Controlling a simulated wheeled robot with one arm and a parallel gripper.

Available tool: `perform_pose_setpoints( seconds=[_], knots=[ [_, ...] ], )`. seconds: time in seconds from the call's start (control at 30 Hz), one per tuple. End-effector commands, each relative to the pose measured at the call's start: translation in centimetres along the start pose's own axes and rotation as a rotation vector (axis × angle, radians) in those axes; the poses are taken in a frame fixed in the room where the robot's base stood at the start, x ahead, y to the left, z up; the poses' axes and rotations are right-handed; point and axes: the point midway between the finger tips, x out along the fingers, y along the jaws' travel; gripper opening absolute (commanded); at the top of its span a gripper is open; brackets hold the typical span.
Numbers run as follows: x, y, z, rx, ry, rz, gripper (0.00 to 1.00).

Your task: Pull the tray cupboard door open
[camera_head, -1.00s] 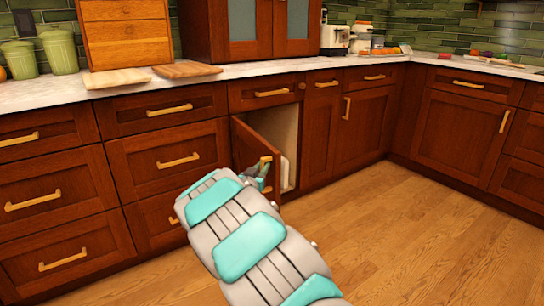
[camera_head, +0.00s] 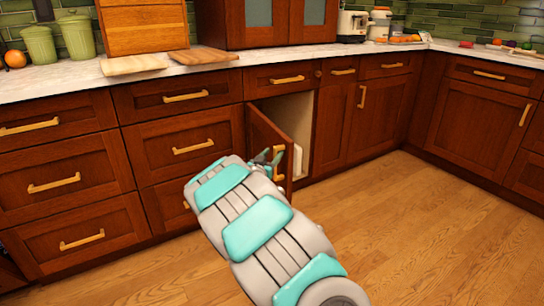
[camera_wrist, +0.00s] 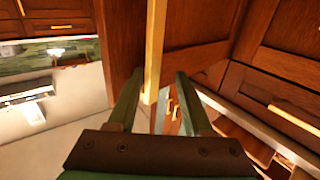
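The tray cupboard door (camera_head: 264,132), red-brown wood, stands partly open, hinged at its left, with the pale cupboard interior (camera_head: 293,112) showing beside it. Its upright gold handle (camera_head: 279,166) is near the free edge. My gripper (camera_head: 269,156) is at the handle, partly hidden by my arm in the head view. In the wrist view, my gripper (camera_wrist: 158,98) has its two green fingers spread, with the gold handle (camera_wrist: 154,50) showing in the space between them.
A white tray-like edge (camera_head: 297,160) shows inside the cupboard. Closed drawers (camera_head: 188,148) stand to the left and closed cupboards (camera_head: 377,118) to the right. The wooden floor (camera_head: 400,220) in front is clear.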

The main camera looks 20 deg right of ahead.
Motion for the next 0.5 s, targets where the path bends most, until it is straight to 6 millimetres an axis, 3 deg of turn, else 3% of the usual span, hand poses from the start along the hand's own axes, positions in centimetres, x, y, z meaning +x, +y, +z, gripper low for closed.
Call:
perform_pose_setpoints(
  seconds=[0.5],
  knots=[
    [-0.87,0.06,0.33,-0.002,-0.005,0.001,0.5]
  ],
)
